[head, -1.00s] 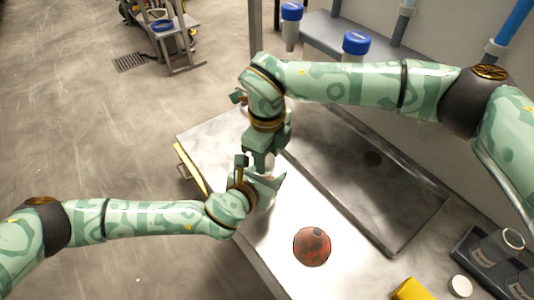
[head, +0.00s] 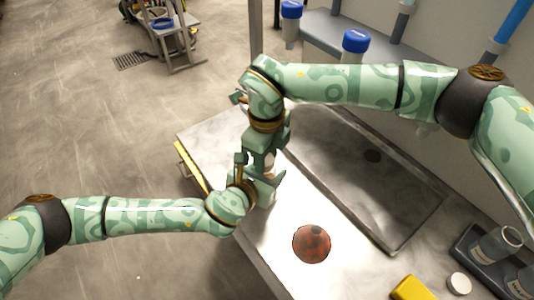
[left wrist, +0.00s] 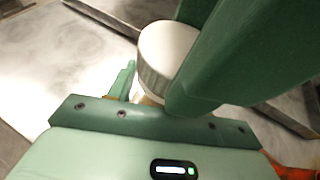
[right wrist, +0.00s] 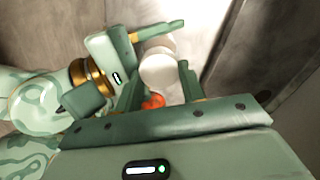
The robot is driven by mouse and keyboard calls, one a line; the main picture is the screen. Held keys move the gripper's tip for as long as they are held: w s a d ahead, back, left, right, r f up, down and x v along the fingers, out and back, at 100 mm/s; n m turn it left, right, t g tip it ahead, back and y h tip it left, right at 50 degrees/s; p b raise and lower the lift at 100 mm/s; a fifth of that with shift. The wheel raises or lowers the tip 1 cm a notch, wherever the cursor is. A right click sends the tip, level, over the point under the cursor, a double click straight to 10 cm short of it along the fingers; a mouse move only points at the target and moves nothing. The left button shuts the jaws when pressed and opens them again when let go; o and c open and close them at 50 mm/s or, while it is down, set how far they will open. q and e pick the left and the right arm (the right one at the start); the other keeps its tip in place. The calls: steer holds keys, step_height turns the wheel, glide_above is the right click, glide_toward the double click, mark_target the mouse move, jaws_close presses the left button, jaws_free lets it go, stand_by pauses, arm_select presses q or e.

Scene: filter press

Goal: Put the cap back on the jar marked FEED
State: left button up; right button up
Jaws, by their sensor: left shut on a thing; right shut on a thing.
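A white ribbed cap (left wrist: 168,55) shows in the left wrist view, with a green finger of my right gripper beside it. In the right wrist view the cap (right wrist: 158,72) sits between the fingers of my right gripper (right wrist: 160,80), which is shut on it. My left gripper (head: 264,186) is shut below on what seems to be the jar; only a pale sliver (left wrist: 146,98) shows under the cap. In the head view my right gripper (head: 262,158) is right above the left, and the hands hide cap and jar. I cannot read a label or tell how the cap is seated.
A red-brown round thing (head: 312,244) lies on the bench (head: 275,240). A sunken basin (head: 375,190) is behind. At right are a dark rack (head: 462,245) with jars (head: 494,246), a loose white cap (head: 459,284) and a yellow block (head: 411,289). Blue-capped containers (head: 356,41) stand behind.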

steer(key=shift+s+d+f, duration=0.1)
steer(key=shift+d+f, duration=0.05)
steer(key=shift+f, duration=0.3)
steer(key=shift+r, duration=0.4)
steer(key=shift+r, duration=0.5)
stand_by(0.6)
